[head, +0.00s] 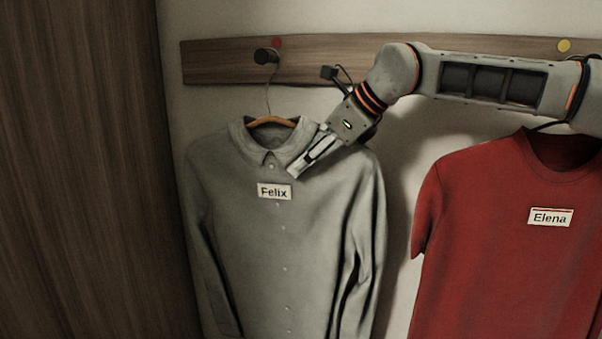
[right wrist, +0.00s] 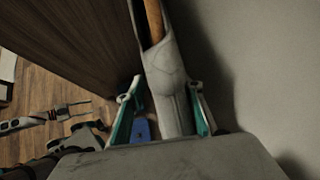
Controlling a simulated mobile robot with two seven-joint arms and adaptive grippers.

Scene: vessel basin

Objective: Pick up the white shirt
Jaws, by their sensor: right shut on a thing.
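The white shirt (head: 280,235), greyish in this light, hangs on a wooden hanger (head: 272,121) from the left hook and bears a "Felix" label (head: 275,192). My right gripper (head: 294,174) reaches in from the right and is shut on the shirt beside its collar, above and right of the label. In the right wrist view, a fold of the shirt (right wrist: 168,85) lies between the two fingers of the right gripper (right wrist: 164,118).
A wooden rail (head: 222,60) holds the hooks, with a red dot (head: 277,42) and a yellow dot (head: 564,46). A red shirt (head: 510,250) labelled "Elena" hangs at the right. A dark wooden panel (head: 80,170) stands close at the left.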

